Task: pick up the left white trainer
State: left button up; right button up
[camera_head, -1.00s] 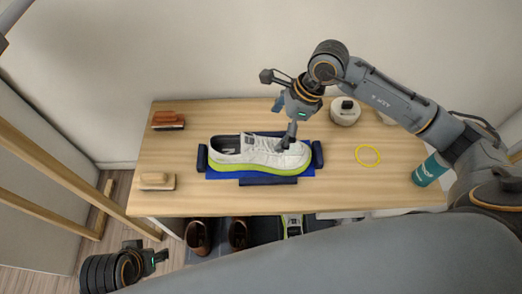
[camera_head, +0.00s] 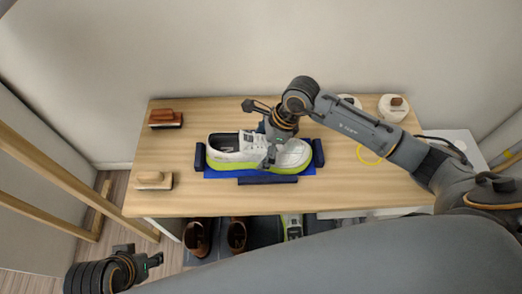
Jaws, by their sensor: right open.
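A white trainer (camera_head: 228,151) with a lime-green sole lies on its side-on length on a blue mat (camera_head: 222,174) on the table, toe to the right. Dark bars stand around the mat. My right gripper (camera_head: 270,158) is open over the front half of the trainer, its fingers low against or just in front of the upper; contact cannot be told. It hides part of the laces and toe. Another white and lime shoe (camera_head: 292,226) shows partly on the shelf below. My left gripper (camera_head: 143,259) is low at the left, away from the table; its jaw opening is unclear.
Two brushes (camera_head: 165,118) (camera_head: 153,180) lie on the table's left side. White pots (camera_head: 393,107) stand at the back right. A yellow ring (camera_head: 368,157) lies partly behind my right arm. Brown shoes (camera_head: 198,236) sit below. Wooden rails (camera_head: 55,165) stand at left.

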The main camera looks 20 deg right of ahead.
jog(key=c, duration=1.4)
jog(key=shift+r, duration=0.1)
